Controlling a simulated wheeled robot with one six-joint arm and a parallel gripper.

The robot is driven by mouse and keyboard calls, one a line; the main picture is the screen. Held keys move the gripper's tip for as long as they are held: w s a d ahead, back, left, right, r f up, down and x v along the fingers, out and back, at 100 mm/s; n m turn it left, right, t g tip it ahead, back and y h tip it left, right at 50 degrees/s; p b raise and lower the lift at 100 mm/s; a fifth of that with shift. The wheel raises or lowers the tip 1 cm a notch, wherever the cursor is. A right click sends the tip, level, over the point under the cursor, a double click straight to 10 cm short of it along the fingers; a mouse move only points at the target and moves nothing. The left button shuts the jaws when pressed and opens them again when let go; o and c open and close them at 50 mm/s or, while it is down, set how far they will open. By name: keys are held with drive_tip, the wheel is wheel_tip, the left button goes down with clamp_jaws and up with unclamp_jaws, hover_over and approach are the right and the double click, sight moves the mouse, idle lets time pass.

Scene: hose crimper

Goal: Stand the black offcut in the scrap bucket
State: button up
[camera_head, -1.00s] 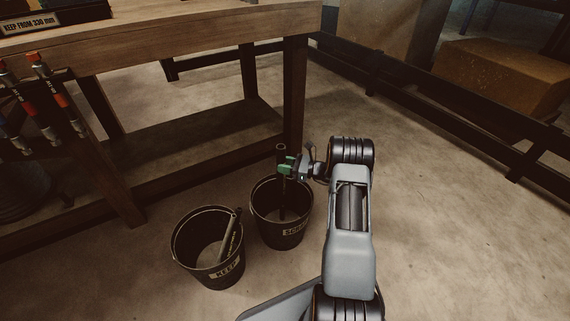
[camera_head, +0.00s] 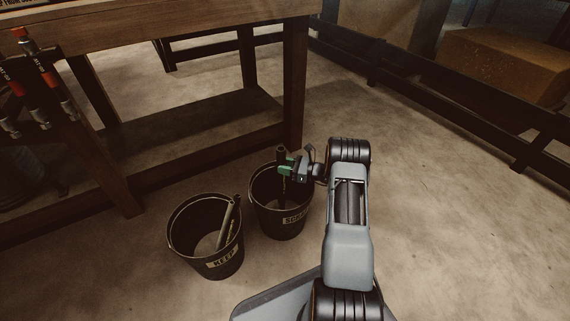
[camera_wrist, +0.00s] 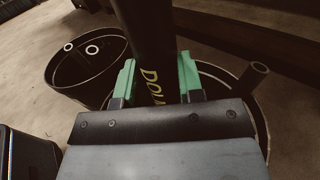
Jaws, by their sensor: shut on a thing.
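The black offcut (camera_wrist: 145,35) is an upright dark hose piece with yellowish lettering. My gripper (camera_head: 287,169) is shut on it, with green fingers on either side in the wrist view. In the head view the offcut's top (camera_head: 281,152) rises above the fingers, and its lower part reaches down into the scrap bucket (camera_head: 290,226). The gripper is at about the height of the bucket's far rim. Whether the offcut's lower end touches the bucket floor is hidden. Another dark hose end (camera_wrist: 254,74) shows at the scrap bucket's right rim in the wrist view.
The keep bucket (camera_head: 222,267) stands close on the left with hose pieces (camera_head: 228,219) leaning inside. A wooden workbench (camera_head: 180,42) with a low shelf is behind. Hoses (camera_head: 38,75) hang at the left. The floor to the right is clear.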

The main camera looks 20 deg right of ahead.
drive_tip(key=shift+f, duration=1.65)
drive_tip(key=o, duration=1.2)
drive_tip(key=shift+f, duration=0.1)
drive_tip(key=p+v, duration=0.3)
drive_tip(key=v, duration=1)
drive_tip(key=shift+s+d+p, duration=0.25)
drive_tip(key=shift+p, duration=0.15)
